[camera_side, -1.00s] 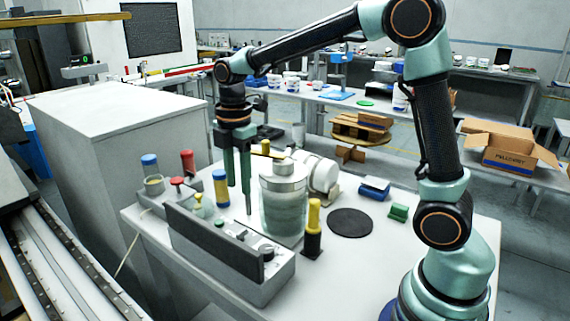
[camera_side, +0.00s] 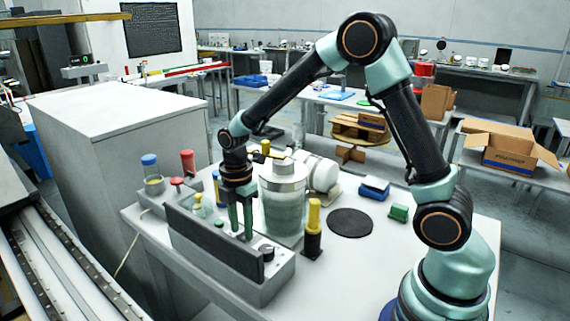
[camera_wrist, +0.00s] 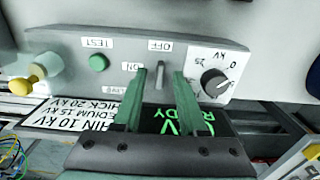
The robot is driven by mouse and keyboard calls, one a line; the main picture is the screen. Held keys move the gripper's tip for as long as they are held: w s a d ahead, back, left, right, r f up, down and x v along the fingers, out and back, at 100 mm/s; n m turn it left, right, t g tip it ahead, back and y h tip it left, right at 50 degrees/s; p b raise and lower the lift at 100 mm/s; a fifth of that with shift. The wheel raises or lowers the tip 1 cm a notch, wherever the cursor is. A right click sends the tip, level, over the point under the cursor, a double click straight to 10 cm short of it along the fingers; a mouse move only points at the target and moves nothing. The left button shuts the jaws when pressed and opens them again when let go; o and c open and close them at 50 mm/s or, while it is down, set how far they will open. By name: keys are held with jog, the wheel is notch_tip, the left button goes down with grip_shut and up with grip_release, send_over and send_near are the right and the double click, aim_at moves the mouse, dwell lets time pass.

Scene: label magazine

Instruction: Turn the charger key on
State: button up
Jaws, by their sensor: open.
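The charger box (camera_side: 265,283) is a grey panel unit at the front of the table, with a dark upright plate along its front. In the wrist view its panel (camera_wrist: 130,62) carries a grey key (camera_wrist: 160,75) between the labels OFF and ON. The key stands along the line between the two labels; I cannot tell which it points to. My gripper (camera_side: 241,236) is over the box, fingers pointing down. In the wrist view my gripper (camera_wrist: 167,82) is open, its green fingers on either side of the key, with gaps. In the side view the fingers hide the key.
On the panel are a green TEST button (camera_wrist: 98,63), a black kV knob (camera_wrist: 214,82) and a yellow knob (camera_wrist: 38,71). A green-lit READY display (camera_wrist: 185,122) is below. A glass jar (camera_side: 282,212) and a yellow-black post (camera_side: 313,230) stand close behind the box.

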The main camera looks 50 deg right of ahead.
jog(key=shift+f, duration=0.1)
grip_shut()
jog(key=shift+m, duration=0.3)
jog(key=m, duration=1.3)
jog(key=shift+m, duration=2.1)
